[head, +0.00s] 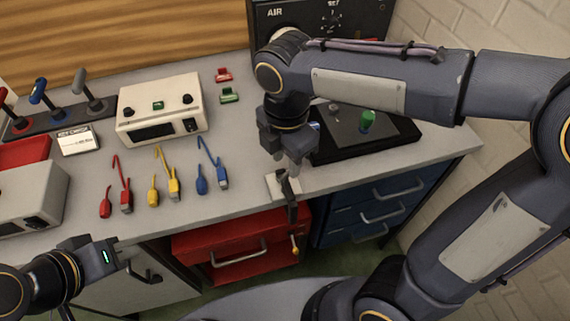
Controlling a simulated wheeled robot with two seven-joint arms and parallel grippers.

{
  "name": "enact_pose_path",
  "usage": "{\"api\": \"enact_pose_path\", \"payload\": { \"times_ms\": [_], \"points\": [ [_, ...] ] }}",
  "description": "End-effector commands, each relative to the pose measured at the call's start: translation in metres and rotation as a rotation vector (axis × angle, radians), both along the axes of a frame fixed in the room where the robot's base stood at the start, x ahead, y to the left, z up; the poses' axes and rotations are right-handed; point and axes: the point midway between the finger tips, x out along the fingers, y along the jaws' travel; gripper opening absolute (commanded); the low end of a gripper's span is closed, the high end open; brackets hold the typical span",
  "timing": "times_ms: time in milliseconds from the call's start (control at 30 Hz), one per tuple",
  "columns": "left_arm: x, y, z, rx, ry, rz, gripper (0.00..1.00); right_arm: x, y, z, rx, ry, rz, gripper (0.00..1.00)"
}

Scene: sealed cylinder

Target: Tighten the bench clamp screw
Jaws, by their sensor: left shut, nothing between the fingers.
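The bench clamp (291,205) is a dark clamp on the bench's front edge, on a pale plate. Its screw hangs below the edge and ends in a small yellow-tipped handle (295,246). My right gripper (289,168) points down right over the clamp's top; its fingertips are at or just above it. Whether they touch or grip it I cannot tell. My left gripper (136,246) is shut and empty, pointing right, in front of the bench at lower left, well away from the clamp.
A red drawer (235,248) and blue drawers (372,207) lie below the bench top. Red, yellow and blue leads (170,178), a cream instrument (160,108) and levers (60,115) stand to the left. A black tray with a green knob (367,122) lies right of my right gripper.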

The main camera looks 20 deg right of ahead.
Motion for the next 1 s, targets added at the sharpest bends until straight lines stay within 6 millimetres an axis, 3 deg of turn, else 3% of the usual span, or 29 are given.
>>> {"api": "enact_pose_path", "payload": {
  "times_ms": [200,567,833,1000],
  "points": [
    [0.000,0.000,-0.002,0.000,0.000,0.000,0.00,0.000,0.000,-0.028,0.000,0.002,0.000,0.35],
    [0.000,0.000,-0.002,0.000,0.000,0.000,0.00,0.000,0.001,-0.034,0.002,0.000,-0.001,0.35],
    [0.000,0.000,-0.002,0.000,0.000,0.000,0.00,0.000,0.001,-0.034,0.003,-0.001,-0.001,0.00],
    [0.000,0.000,-0.002,0.000,0.000,0.000,0.00,0.000,0.001,-0.033,0.002,0.000,-0.012,0.00]
  ]
}}
